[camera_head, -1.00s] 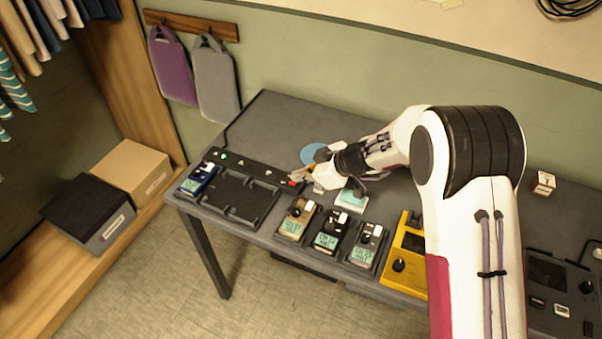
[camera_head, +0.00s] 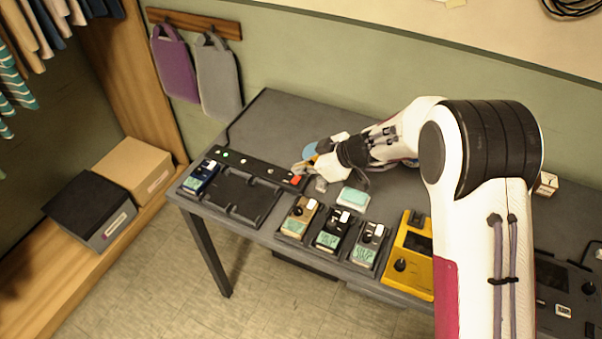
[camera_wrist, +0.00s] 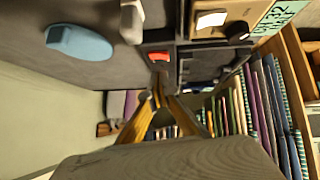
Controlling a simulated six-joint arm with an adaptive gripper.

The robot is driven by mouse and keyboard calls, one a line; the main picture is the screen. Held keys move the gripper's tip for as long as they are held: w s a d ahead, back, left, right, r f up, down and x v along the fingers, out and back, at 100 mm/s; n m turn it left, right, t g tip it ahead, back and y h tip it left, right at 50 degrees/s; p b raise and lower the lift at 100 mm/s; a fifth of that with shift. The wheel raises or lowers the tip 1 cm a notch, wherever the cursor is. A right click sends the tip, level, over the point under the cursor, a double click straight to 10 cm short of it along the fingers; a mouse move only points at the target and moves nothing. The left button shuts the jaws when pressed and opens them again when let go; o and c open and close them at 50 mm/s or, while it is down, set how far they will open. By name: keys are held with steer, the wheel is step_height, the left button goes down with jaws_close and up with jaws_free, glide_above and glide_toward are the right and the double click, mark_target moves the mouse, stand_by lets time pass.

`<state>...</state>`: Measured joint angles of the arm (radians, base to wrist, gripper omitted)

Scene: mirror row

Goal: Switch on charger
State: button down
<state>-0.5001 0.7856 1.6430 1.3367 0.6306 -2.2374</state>
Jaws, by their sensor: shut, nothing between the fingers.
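The charger (camera_head: 262,172) is a long black strip along the back left of the table. A small green light (camera_head: 226,154) glows near its left end. Its red switch (camera_head: 297,180) sits at the right end and also shows in the wrist view (camera_wrist: 158,56), just beyond the fingertips. My gripper (camera_head: 304,168) is shut and empty, close beside the switch at the strip's right end. In the wrist view its fingers (camera_wrist: 157,92) come together towards the switch. I cannot tell whether they touch it.
A blue pedal (camera_head: 201,178) stands left of an empty black tray (camera_head: 238,197). Brown (camera_head: 298,217), black (camera_head: 332,230) and grey (camera_head: 367,245) pedals stand along the front, with a yellow device (camera_head: 408,255) to their right.

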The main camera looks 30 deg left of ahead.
steer(key=w+r+v, duration=0.1)
steer(key=v, duration=1)
steer(key=shift+w+a, duration=0.4)
steer(key=shift+w, duration=0.05)
steer(key=shift+f, duration=0.1)
steer(key=s+d+f+m+g+h, duration=0.2)
steer(key=s+d+m+h, duration=0.1)
steer(key=s+d+m, duration=0.45)
steer(key=s+d+r+m+t+h, duration=0.2)
steer(key=s+d+r, duration=0.3)
steer(key=d, duration=0.5)
steer(key=s+d+r+m+t+h, duration=0.2)
steer(key=s+d+r+m, duration=0.3)
steer(key=s+d, duration=0.5)
steer(key=s+d+r+m+t+h, duration=0.2)
steer(key=s+d+r+m, duration=0.2)
steer(key=s+d, duration=0.3)
steer(key=d+r, duration=0.1)
steer(key=d, duration=0.2)
steer(key=shift+s+d+r, duration=0.2)
steer(key=shift+d+r, duration=0.15)
steer(key=shift+d, duration=0.05)
